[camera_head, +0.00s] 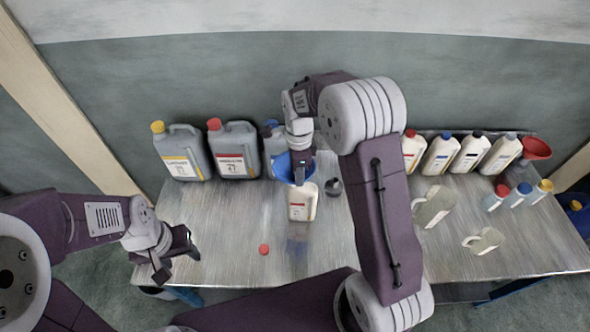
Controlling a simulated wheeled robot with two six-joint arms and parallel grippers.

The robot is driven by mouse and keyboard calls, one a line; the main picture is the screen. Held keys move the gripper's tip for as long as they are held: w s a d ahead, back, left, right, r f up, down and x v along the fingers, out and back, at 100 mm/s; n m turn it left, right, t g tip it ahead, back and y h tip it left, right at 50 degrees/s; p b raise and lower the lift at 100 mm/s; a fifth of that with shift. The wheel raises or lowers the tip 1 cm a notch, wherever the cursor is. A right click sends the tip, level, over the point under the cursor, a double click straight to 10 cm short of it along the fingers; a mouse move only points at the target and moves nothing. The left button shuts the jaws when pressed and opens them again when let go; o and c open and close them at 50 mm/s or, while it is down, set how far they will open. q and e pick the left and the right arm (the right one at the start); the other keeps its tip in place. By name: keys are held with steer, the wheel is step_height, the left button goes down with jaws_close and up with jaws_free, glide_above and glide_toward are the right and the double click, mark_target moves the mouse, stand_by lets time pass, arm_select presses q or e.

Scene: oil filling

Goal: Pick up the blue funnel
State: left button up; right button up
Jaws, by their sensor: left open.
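The blue funnel (280,168) is near the middle of the table, just above and behind the top of a white bottle with a red label (302,204). I cannot tell whether it sits in the bottle's mouth. My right gripper (299,178) points down at the funnel and overlaps it, hiding part of it. Whether its fingers are closed on the funnel's wall is not clear. My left gripper (173,262) is open and empty at the table's front left edge, well away from the funnel.
Grey canisters (183,153) stand at the back left. Several white bottles (440,155) and a red funnel (536,148) stand at the back right. A dark cup (333,187) is right of the white bottle. A red cap (264,249) lies in front. The table's front left is mostly clear.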

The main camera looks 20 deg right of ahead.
steer(key=shift+s+a+f, duration=0.1)
steer(key=shift+a+f, duration=0.05)
steer(key=shift+f, duration=0.35)
steer(key=shift+s+a+f, duration=0.1)
steer(key=shift+a+f, duration=0.05)
steer(key=shift+f, duration=0.3)
steer(key=shift+w+d, duration=0.15)
jaws_close()
stand_by(0.5)
